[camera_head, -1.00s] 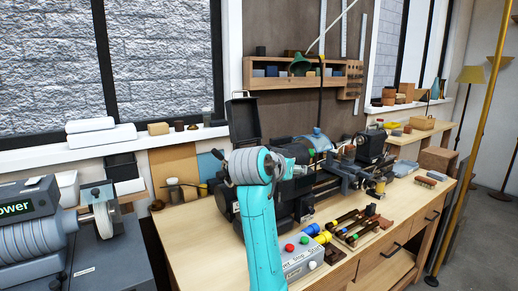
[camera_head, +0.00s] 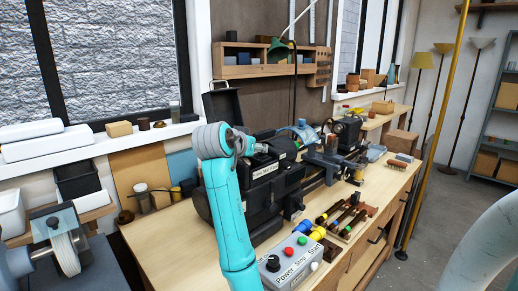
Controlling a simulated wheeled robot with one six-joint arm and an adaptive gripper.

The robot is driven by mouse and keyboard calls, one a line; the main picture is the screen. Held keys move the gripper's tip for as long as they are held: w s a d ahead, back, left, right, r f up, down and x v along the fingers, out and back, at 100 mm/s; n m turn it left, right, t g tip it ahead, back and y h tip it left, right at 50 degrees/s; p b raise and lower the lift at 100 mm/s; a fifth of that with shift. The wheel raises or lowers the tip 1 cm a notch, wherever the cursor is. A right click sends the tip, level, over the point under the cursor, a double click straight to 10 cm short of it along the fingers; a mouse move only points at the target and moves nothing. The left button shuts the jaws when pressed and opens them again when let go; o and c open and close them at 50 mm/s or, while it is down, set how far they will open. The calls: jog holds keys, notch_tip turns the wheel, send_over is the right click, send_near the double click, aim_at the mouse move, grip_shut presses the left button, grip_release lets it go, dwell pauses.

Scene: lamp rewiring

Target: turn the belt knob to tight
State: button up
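A black lathe headstock (camera_head: 262,188) with a label on its front stands on the wooden workbench, its black lid (camera_head: 222,108) raised behind it. I cannot single out the belt knob for certain; my arm covers part of the headstock. My teal arm rises in front of the bench and bends at a grey joint. My gripper (camera_head: 260,148) is small and partly hidden beyond this joint, over the top of the headstock. Its fingers are not clear, so I cannot tell whether it is open or touches anything.
A grey control box (camera_head: 296,262) marked Power, Stop and Start sits at the bench's front. Several coloured-handled tools (camera_head: 345,216) lie to its right. A grinding wheel (camera_head: 65,252) is at the lower left. A yellow pole (camera_head: 436,120) stands right of the bench, with open floor beyond.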

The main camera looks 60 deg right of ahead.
jog(key=shift+x, duration=3.05)
grip_shut()
